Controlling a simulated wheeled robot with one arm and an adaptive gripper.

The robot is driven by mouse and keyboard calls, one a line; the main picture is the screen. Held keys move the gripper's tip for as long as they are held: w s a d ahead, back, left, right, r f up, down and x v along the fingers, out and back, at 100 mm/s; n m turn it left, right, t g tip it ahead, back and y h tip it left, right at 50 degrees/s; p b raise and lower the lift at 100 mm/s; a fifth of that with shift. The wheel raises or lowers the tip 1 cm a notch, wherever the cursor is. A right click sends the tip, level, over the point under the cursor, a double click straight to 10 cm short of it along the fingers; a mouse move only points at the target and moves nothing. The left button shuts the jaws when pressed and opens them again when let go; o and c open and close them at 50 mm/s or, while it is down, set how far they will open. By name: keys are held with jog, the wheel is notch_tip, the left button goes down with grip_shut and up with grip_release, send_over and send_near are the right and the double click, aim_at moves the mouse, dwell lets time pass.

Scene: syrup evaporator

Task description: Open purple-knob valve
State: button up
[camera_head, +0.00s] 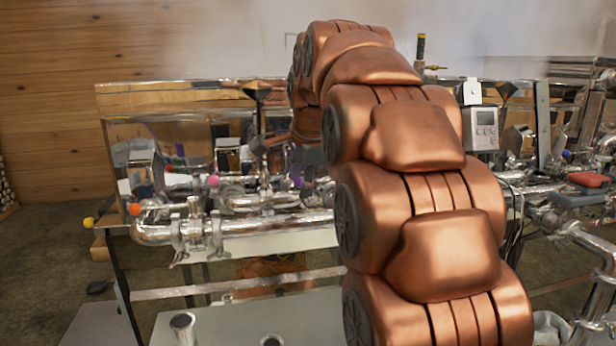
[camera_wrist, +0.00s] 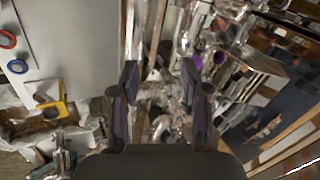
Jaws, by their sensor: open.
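In the head view, a small purple knob (camera_head: 299,182) shows on the metal pipework, just left of my copper arm. My gripper (camera_head: 306,160) is close above it, dark and partly hidden behind the arm. In the wrist view my gripper (camera_wrist: 159,72) points toward the pipes with its two dark fingers apart and nothing between them. A purple knob (camera_wrist: 219,58) shows there to the right of the right fingertip, outside the jaws. The valve body under the knob is hard to make out.
Other knobs sit along the pipes: pink (camera_head: 213,180), orange (camera_head: 134,209) and yellow (camera_head: 88,222). The shiny evaporator pan (camera_head: 170,100) stands behind. A grey control box (camera_head: 481,128) is right of my arm. Steam blurs the back.

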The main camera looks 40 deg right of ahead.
aim_at(320, 181)
jog(key=w+d+r+m+t, duration=0.1)
jog(key=w+d+r+m, duration=0.1)
jog(key=d+r+m, duration=0.15)
jog(key=d+p+x, duration=0.1)
jog(key=p+x, duration=0.1)
jog(key=x, duration=0.5)
jog(key=shift+n+h, duration=0.35)
jog(key=shift+h, duration=0.05)
jog(key=shift+d, duration=0.15)
jog(key=shift+c, duration=0.2)
grip_shut()
dwell(0.3)
